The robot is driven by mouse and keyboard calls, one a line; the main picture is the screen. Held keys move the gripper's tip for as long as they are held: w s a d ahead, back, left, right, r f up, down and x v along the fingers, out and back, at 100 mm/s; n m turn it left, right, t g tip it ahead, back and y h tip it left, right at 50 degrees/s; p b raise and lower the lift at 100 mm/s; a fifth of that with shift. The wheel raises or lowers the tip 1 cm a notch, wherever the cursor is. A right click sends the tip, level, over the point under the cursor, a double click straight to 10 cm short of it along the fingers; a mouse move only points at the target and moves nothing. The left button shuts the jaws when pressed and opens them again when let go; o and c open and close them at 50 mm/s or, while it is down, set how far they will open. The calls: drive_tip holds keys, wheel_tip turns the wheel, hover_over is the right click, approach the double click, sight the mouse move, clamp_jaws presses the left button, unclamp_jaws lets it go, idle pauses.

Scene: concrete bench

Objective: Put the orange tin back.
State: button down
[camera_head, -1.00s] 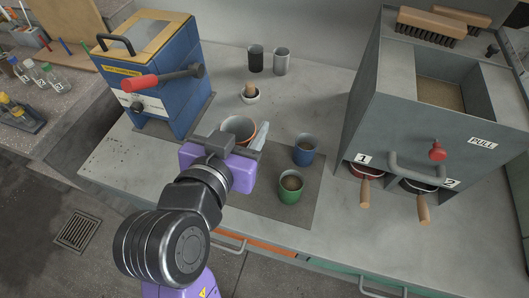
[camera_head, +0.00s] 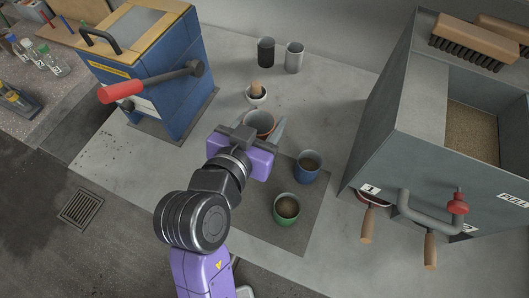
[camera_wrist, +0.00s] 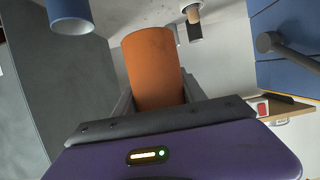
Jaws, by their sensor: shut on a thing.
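The orange tin (camera_head: 258,122) is between the fingers of my gripper (camera_head: 264,131), in the upper middle of the bench. In the wrist view the orange tin (camera_wrist: 153,65) fills the space between the fingers, and my gripper (camera_wrist: 155,98) is shut on it. My purple gripper body hides part of the tin in the head view. I cannot tell how far the tin is above the bench. A blue tin (camera_head: 306,167) and a green tin (camera_head: 287,208) stand on a dark mat (camera_head: 310,213) to the lower right, both with brown contents.
A blue press (camera_head: 150,80) with a red-gripped lever stands left. A grey cabinet (camera_head: 440,150) with handles and brushes on top stands right.

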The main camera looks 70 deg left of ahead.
wheel_tip(320, 180, down, 14)
drive_tip(key=shift+b, duration=0.3)
drive_tip(key=shift+f, duration=0.1)
drive_tip(key=c, duration=0.7)
unclamp_jaws()
drive_tip(key=shift+o, duration=0.2)
drive_tip(key=shift+r, duration=0.2)
drive_tip(key=b+v, duration=0.1)
drive_tip(key=v, duration=1)
drive_tip(key=shift+f, duration=0.1)
drive_tip(key=shift+s+d, duration=0.35)
drive_tip(key=shift+a+r, duration=0.1)
drive_tip(key=shift+r, duration=0.15)
